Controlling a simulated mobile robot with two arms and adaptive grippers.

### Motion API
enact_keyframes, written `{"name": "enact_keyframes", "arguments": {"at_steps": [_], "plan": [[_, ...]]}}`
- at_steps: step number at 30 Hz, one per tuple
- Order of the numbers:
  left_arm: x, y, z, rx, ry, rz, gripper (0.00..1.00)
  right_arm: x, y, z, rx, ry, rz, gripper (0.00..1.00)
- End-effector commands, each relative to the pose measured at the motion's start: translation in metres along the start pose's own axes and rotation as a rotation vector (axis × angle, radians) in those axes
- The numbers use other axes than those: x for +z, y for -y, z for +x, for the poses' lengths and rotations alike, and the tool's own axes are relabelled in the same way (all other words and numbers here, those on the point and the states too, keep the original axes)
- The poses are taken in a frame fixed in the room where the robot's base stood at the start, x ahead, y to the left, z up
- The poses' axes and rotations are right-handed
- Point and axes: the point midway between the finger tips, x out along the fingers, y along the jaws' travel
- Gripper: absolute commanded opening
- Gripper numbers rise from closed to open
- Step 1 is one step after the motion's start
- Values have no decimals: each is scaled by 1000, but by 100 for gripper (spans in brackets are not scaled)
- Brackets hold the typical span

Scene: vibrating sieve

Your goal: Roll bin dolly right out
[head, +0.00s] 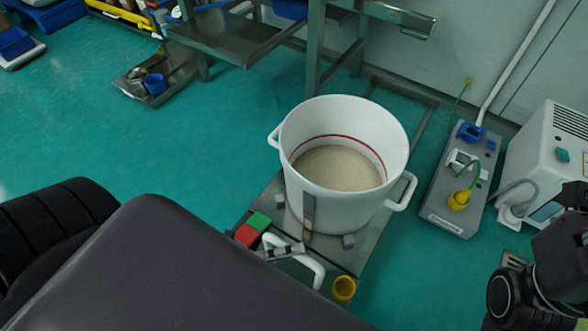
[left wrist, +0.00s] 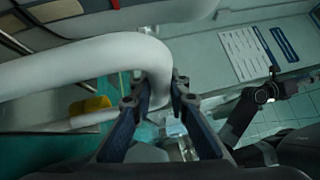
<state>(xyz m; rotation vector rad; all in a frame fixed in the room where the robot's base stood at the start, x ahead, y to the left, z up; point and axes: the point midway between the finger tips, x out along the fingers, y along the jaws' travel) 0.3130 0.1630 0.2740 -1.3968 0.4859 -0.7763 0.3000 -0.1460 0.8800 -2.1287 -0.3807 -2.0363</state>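The bin dolly (head: 335,257) is a low grey metal platform on the green floor, with a white tube handle (head: 309,268) at its near side. A large white bin (head: 335,205) with two side handles stands on it, partly filled with pale powder (head: 339,168). My left gripper (head: 281,251) is at the dolly handle. In the left wrist view, the white handle (left wrist: 150,60) bends down between the fingers of my left gripper (left wrist: 157,101), which sit close on both sides of it.
A red block (head: 247,235), a green block (head: 259,221) and a yellow cup (head: 344,289) are at the dolly's near edge. A grey box (head: 452,190) and a white machine (head: 550,160) stand to the right. A metal frame (head: 316,45) stands behind. Green floor is open at left.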

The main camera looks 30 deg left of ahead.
Motion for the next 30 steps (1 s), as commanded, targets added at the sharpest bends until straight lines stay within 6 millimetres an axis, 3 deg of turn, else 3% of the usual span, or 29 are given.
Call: {"name": "enact_keyframes", "arguments": {"at_steps": [5, 16, 30], "plan": [[0, 0, 0, 2, 1, 0, 33, 0, 0, 0, 0, 2, 0, 36], [0, 0, -8, 1, -1, 0, 33, 1, 0, 0, -1, 4, -1, 36], [0, -1, -99, 4, 0, 0, 33, 0, 0, 0, 0, 2, 0, 36]]}}
